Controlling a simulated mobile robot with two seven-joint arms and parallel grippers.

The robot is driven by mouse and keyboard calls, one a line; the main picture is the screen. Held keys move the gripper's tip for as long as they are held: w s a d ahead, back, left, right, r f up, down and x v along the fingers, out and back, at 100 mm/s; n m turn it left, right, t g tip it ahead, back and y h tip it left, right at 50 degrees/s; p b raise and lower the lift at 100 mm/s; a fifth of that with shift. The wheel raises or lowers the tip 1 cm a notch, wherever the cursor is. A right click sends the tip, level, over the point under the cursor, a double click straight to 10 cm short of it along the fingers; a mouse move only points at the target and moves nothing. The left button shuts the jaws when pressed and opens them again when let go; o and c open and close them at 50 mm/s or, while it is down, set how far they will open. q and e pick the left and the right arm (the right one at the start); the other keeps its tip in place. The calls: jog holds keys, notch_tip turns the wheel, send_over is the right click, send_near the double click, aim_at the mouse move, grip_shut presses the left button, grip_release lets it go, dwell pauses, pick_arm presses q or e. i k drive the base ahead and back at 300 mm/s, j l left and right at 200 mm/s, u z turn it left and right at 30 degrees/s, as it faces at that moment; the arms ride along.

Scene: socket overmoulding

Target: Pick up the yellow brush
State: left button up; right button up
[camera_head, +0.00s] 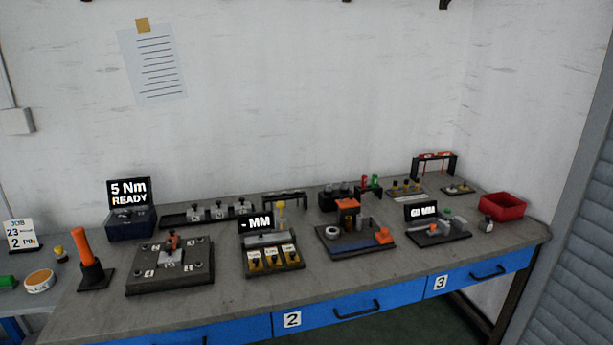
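I cannot pick out the yellow brush with certainty. A small upright yellow item (280,215) stands just right of the "- MM" display (257,223), and its shape is too small to read. Another small yellow-topped item (60,252) stands at the far left, near an orange-topped round dish (39,281). Neither of my grippers is in view.
A grey workbench (340,285) with blue drawers spans the view. It carries an orange-handled tool in a black stand (91,268), a "5 Nm READY" unit (131,222), several fixture plates and a red bin (502,207). The front strip is mostly clear.

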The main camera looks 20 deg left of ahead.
aim_at(61, 255)
jog(key=j+z, duration=0.1)
jog(key=j, duration=0.35)
jog(key=k+j+z, duration=0.1)
jog(key=j, duration=0.4)
jog(key=j+z, duration=0.1)
jog(key=j, duration=0.35)
jog(key=k+j+z, duration=0.15)
jog(key=j, duration=0.3)
jog(key=k+j, duration=0.1)
jog(key=j, duration=0.35)
jog(key=k+j, duration=0.1)
jog(key=j, duration=0.4)
jog(key=k+j, duration=0.1)
jog(key=j, duration=0.35)
jog(key=k+j, duration=0.1)
jog(key=j, duration=0.35)
jog(key=z, duration=0.05)
